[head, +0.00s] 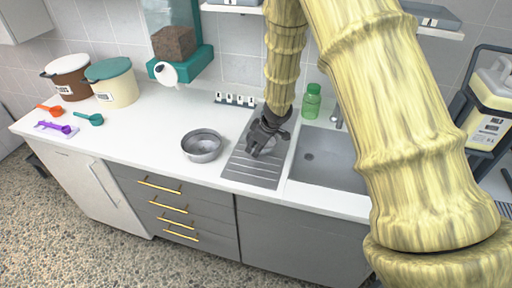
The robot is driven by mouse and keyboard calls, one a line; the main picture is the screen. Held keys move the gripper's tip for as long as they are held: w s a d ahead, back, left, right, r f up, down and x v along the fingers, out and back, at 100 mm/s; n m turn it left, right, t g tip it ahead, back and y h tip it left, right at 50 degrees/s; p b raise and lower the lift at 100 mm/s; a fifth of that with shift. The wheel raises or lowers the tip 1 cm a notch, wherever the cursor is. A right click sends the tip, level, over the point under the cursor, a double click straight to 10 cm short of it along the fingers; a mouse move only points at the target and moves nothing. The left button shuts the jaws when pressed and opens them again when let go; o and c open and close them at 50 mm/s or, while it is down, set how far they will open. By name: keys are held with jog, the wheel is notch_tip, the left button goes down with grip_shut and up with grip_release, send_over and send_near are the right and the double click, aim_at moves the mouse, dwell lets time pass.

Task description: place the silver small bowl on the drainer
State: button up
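My gripper (267,136) points down over the grey ribbed drainer (252,174), left of the sink. A small silver rounded shape (265,146) shows at its fingers, over the drainer. It looks like the small bowl, but the fingers cover most of it. I cannot tell whether the fingers are closed on it, or whether it touches the drainer. A larger silver bowl (203,146) stands upright on the white counter, left of the drainer and apart from it.
The sink (325,158) with a tap (337,116) and a green bottle (312,102) lie right of the drainer. Small labelled blocks (235,100) stand behind it. Two lidded tubs (111,83) and coloured scoops (90,119) are at left. The front counter is clear.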

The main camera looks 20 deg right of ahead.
jog(key=v, duration=1.1)
jog(key=shift+s+r, duration=0.2)
jog(key=shift+r, duration=0.15)
